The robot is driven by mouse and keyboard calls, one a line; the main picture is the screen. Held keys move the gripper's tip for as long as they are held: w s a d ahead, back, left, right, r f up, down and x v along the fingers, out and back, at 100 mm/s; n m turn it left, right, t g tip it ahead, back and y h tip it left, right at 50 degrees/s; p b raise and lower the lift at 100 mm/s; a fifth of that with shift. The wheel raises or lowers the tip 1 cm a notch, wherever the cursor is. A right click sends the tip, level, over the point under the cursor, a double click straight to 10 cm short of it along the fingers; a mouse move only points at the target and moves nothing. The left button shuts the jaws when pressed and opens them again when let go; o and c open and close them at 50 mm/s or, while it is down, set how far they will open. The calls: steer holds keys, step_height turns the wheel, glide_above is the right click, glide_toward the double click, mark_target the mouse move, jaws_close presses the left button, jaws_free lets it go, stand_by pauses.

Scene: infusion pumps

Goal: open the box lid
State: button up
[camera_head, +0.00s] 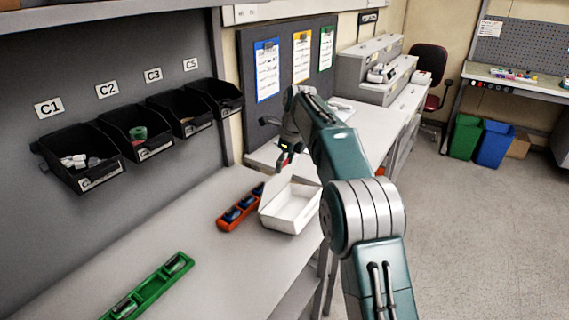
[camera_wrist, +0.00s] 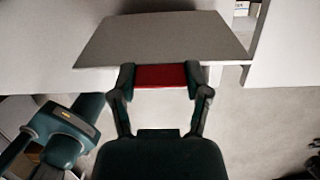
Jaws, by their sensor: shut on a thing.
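The white box (camera_head: 290,218) stands on the bench near its right edge, with its inside partly showing. Its pale lid (camera_head: 275,186) is raised and tilted at the box's left side. In the wrist view the lid (camera_wrist: 160,40) is a grey panel with a red tab (camera_wrist: 161,76) at its near edge. My gripper (camera_wrist: 161,78) has its two fingers at both ends of the red tab and is shut on it. In the head view my gripper (camera_head: 285,160) is above the raised lid, and the exact contact is too small to make out.
An orange-red tray (camera_head: 232,222) with blue items lies just left of the box. A green tray (camera_head: 150,288) lies at the front left. Black bins (camera_head: 137,130) hang on the wall. The bench between the trays is clear.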

stand_by(0.7)
steer(key=o, duration=1.3)
steer(key=shift+o, duration=0.2)
steer(key=shift+r, duration=0.1)
steer(key=w+v, duration=0.1)
steer(key=v, duration=0.6)
steer(key=shift+s, duration=0.45)
steer(key=shift+r, duration=0.1)
